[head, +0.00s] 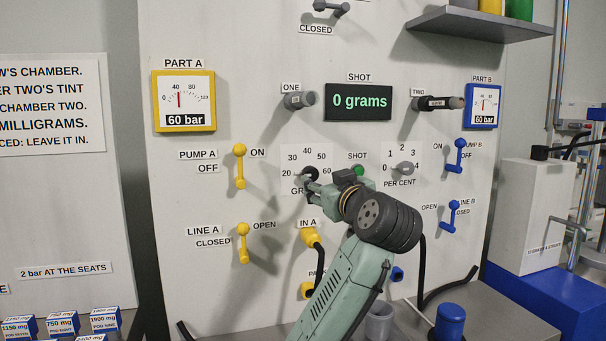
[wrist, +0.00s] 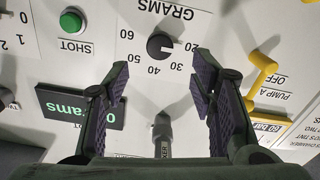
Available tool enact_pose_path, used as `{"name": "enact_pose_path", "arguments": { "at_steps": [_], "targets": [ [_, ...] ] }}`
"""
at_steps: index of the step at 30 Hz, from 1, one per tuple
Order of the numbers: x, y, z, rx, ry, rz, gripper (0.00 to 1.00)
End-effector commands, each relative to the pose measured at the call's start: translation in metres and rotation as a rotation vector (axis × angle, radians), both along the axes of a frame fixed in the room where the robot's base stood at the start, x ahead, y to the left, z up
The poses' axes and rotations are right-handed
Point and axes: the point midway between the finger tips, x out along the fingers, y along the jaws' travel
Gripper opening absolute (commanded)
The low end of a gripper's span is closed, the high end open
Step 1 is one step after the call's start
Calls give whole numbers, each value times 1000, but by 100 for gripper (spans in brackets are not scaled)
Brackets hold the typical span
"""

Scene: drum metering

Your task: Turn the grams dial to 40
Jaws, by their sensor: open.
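The grams dial is a round black knob (head: 311,173) on the upright panel, with 20 to 60 printed around it. It also shows in the wrist view (wrist: 160,45), where the panel appears upside down. A small pale mark on the knob seems to point towards 20. My gripper (head: 312,188) is in front of the panel, close to the dial and covering part of its label in the head view. In the wrist view its two fingers (wrist: 160,82) are apart and empty, with the knob beyond the gap between their tips. I see no contact with the knob.
The green SHOT button (head: 358,170) and PER CENT dial (head: 404,168) are to the right of the grams dial. The display (head: 358,102) reads 0 grams. A grey fitting (head: 299,100) labelled ONE projects above. Yellow pump A (head: 240,166) and line A (head: 243,243) levers stand left.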

Motion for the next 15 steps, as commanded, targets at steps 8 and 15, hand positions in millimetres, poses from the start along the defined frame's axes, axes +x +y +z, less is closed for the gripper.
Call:
{"name": "enact_pose_path", "arguments": {
  "at_steps": [8, 15],
  "targets": [
    [50, 18, 3, 1, 6, 4, 51],
    [83, 28, 1, 0, 4, 2, 51]
  ]
}}
